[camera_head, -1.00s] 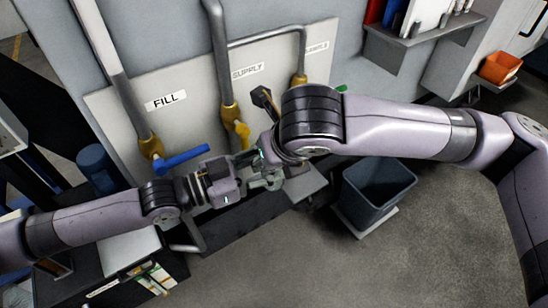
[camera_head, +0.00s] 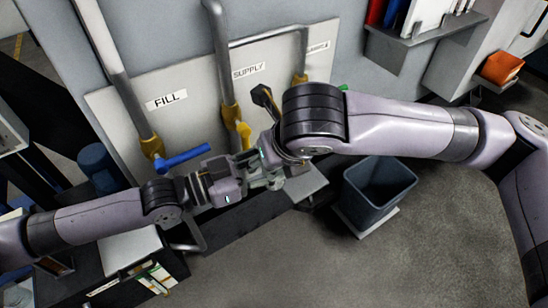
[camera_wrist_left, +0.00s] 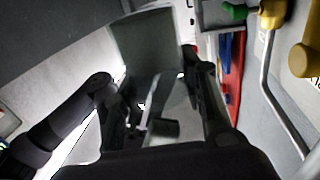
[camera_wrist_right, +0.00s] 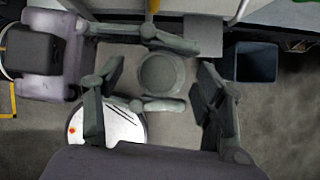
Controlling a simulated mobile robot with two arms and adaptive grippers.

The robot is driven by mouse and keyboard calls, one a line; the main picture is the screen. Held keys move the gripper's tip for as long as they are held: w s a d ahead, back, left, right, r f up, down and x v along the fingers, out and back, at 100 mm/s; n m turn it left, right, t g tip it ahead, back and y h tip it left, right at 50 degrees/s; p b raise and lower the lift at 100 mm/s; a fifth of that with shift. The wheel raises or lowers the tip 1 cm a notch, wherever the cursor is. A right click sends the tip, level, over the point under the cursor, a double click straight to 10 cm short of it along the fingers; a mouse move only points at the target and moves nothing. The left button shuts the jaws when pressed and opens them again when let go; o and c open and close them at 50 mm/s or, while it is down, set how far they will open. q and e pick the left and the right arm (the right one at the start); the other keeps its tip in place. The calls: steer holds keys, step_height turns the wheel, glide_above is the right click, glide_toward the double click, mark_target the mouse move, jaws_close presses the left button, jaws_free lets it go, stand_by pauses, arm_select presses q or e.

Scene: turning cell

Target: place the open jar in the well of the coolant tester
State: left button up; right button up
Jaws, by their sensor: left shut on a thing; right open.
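My left gripper (camera_head: 255,178) is shut on a round grey jar (camera_wrist_right: 162,75). In the right wrist view the left fingers lie along two opposite sides of the jar, and its round end faces that camera. I cannot tell how full it is. My right gripper (camera_wrist_right: 158,100) is open, with its fingers spread to either side of the jar and apart from it. In the head view the right wrist hides most of the jar and the right fingers. I cannot make out the coolant tester or its well in any view.
A wall panel carries pipes and valves, with a blue handle (camera_head: 183,157) under FILL and a yellow handle (camera_head: 244,135) under SUPPLY. A shelf (camera_head: 412,47) with binders is above. Open floor lies in front.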

steer(key=v, duration=1.1)
steer(key=shift+s+r, duration=0.15)
steer(key=shift+r, duration=0.1)
arm_select(q)
steer(key=shift+s, duration=0.1)
